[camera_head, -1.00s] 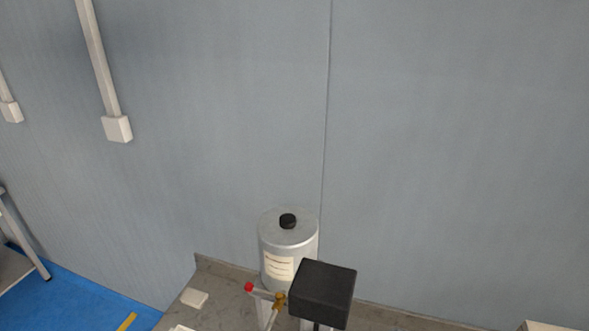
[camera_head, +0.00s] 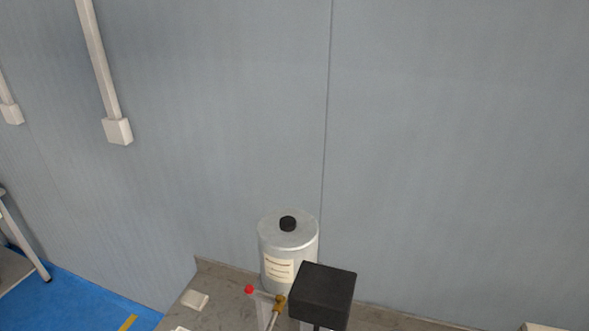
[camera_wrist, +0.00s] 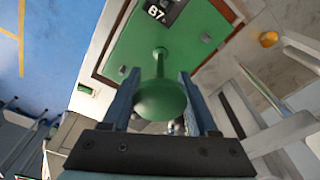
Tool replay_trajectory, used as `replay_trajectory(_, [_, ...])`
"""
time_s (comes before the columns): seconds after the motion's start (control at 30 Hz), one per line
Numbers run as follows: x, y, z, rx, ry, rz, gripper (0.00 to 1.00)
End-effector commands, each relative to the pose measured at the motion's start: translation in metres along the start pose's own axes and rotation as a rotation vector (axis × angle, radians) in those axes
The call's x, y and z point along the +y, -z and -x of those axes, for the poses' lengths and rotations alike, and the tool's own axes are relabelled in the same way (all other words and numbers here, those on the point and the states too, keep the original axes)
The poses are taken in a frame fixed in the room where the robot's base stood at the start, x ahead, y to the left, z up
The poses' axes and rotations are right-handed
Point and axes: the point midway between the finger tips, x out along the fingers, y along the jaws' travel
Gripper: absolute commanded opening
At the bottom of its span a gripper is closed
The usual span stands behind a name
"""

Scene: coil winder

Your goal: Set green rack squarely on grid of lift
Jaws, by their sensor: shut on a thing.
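In the wrist view, my gripper (camera_wrist: 158,78) has its two blue fingers on either side of a round green knob (camera_wrist: 160,100), shut on it. A thin green stem runs from the knob to a flat green plate (camera_wrist: 130,52), which appears to be the green rack. The plate lies inside a brown-edged, white-bordered area (camera_wrist: 95,50). I cannot tell whether it touches what is below or sits square. No lift grid can be made out. The head view shows neither my gripper nor the rack.
A black display (camera_wrist: 162,11) with white digits is beside the plate. An orange knob (camera_wrist: 269,39) is at the right. In the head view, a silver canister (camera_head: 288,246) and a black block (camera_head: 322,293) are on a grey worktop (camera_head: 225,291) by the wall (camera_head: 440,150).

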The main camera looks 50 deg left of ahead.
Motion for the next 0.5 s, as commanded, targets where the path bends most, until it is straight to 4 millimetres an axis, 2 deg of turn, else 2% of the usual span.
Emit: replay_trajectory(0.5, [-0.0007,-0.0007,-0.0082,0.001,0.002,0.000,0.00])
